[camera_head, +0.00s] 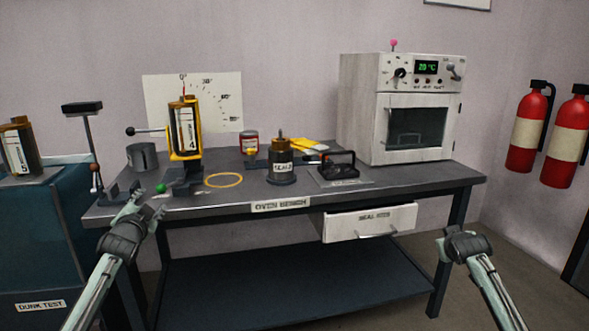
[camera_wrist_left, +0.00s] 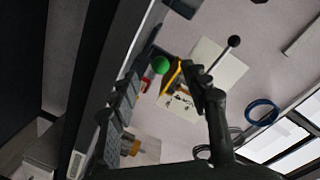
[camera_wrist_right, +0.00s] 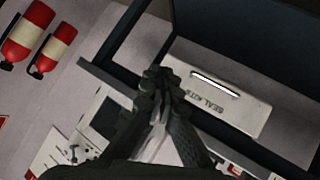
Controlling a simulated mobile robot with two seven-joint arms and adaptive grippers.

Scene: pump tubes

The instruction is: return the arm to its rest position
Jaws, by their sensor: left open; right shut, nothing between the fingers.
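My left gripper (camera_head: 137,208) is at the front left edge of the oven bench (camera_head: 330,202). In the left wrist view its fingers (camera_wrist_left: 165,88) are spread with nothing held, and a green knob (camera_head: 160,188) shows beyond them. I cannot tell how near the fingers are to that knob. My right gripper (camera_head: 458,240) is in front of the bench's right end, right of the open SEAL KITS drawer (camera_head: 370,224). In the right wrist view its fingers (camera_wrist_right: 160,88) are shut and empty, with the drawer (camera_wrist_right: 215,92) beyond them.
A yellow-framed holder (camera_head: 185,128) with a cylinder stands at the bench's left. A yellow ring (camera_head: 223,180), a SEALS container (camera_head: 281,163) and a dark clamp-like device (camera_head: 340,165) lie right of it. A white oven (camera_head: 400,108) stands behind. Fire extinguishers (camera_head: 526,132) hang on the right wall.

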